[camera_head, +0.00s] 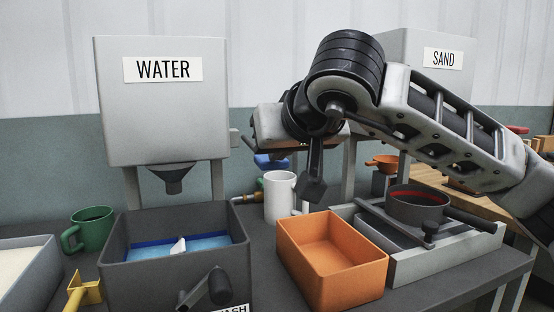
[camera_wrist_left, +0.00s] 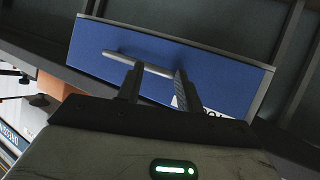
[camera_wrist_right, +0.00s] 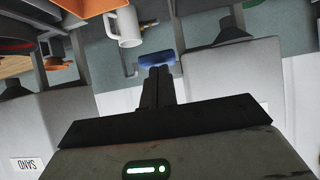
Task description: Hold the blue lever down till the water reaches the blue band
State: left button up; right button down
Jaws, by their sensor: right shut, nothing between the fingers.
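The blue lever (camera_head: 268,162) shows behind my right gripper in the head view, partly hidden. In the right wrist view the blue lever (camera_wrist_right: 157,60) is just beyond the fingertips of my right gripper (camera_wrist_right: 158,72), which is shut and empty; I cannot tell if they touch. The grey basin (camera_head: 200,277) stands below the WATER tank's funnel. Light blue water (camera_head: 205,243) lies in it, and a darker blue band (camera_head: 150,243) runs along its inner back wall just above the water. My left gripper (camera_wrist_left: 157,72) is open, before a blue panel's handle.
The WATER tank (camera_head: 160,90) stands behind the basin. A white mug (camera_head: 279,198), a green mug (camera_head: 92,227) and an orange bin (camera_head: 345,262) are near the basin. A pan (camera_head: 416,205) stands on the right. The blue panel (camera_wrist_left: 215,70) fills much of the left wrist view.

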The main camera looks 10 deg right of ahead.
pick_arm(q)
jog(key=shift+w+f, duration=0.1)
jog(key=shift+f, duration=0.4)
pick_arm(e)
jog(key=a+v, duration=0.1)
jog(key=v, duration=0.7)
jog(key=shift+s+d, duration=0.3)
jog(key=shift+d, duration=0.2)
pick_arm(q)
jog(key=shift+d, duration=0.1)
pick_arm(e)
jog(key=shift+f, duration=0.1)
